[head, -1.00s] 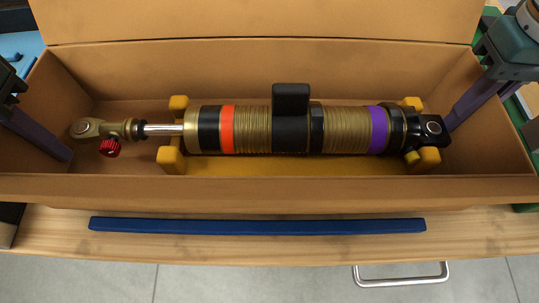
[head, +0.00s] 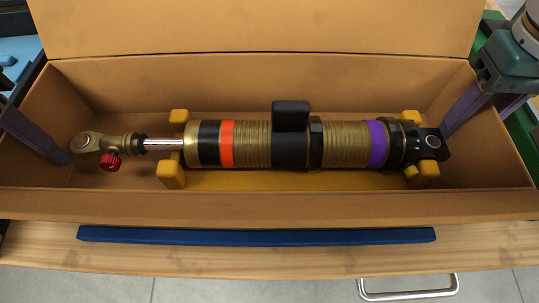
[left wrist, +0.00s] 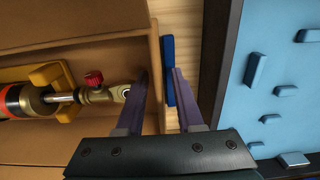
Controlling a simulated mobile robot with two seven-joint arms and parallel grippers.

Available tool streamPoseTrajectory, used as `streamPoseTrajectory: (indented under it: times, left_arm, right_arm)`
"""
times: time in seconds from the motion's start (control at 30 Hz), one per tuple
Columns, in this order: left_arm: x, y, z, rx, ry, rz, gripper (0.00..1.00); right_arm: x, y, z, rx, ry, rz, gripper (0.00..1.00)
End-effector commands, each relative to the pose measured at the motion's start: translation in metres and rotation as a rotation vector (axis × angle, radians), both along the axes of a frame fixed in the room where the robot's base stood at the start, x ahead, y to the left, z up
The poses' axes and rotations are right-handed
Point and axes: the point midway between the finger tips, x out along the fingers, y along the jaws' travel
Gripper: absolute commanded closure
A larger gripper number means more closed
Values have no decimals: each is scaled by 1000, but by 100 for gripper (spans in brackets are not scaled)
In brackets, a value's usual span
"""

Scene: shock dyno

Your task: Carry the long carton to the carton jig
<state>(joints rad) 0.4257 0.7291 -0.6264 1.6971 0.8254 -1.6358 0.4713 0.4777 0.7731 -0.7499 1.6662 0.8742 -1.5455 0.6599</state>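The long carton (head: 270,203) is open-topped and spans the head view, its lid flap raised at the back. Inside lies a gold shock absorber (head: 255,145) on yellow supports. My left gripper (head: 62,155) is at the carton's left end; in the left wrist view its purple fingers (left wrist: 160,75) straddle the end wall, one inside, one outside. My right gripper (head: 455,125) straddles the right end wall. The carton moves with both grippers. A blue bar (head: 255,236) lies on the wooden bench just in front; it may belong to the carton jig. The carton's underside is hidden.
The wooden bench top (head: 480,250) has a narrow clear strip along its front edge, with a metal handle (head: 408,292) below. Another blue strip (left wrist: 169,60) lies beyond the carton's end. A light blue dark-rimmed panel with pegs (left wrist: 285,90) stands close to my left gripper.

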Motion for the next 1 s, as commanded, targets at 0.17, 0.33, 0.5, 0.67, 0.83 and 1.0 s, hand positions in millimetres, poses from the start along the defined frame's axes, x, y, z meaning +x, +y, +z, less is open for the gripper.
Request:
streamPoseTrajectory:
  times: [0.17, 0.33, 0.5, 0.67, 0.83, 1.0]
  left_arm:
    - [1, 0, 41, 2, -6, -1, 64]
    - [1, 0, 76, 2, -5, -2, 64]
    - [0, 0, 96, 1, -1, 0, 64]
    - [-1, 0, 101, 2, 1, 0, 64]
    - [-1, 0, 101, 2, 1, 0, 64]
    - [-1, 0, 101, 2, 1, 0, 64]
  right_arm:
    - [0, 0, 0, 0, 0, 0, 64]
    - [0, 0, 0, 0, 0, 0, 64]
    - [0, 0, 0, 0, 0, 0, 64]
    - [1, 0, 12, 1, -3, 0, 64]
    - [1, 0, 47, 1, -6, 2, 64]
    - [1, 0, 85, 1, -6, 2, 64]
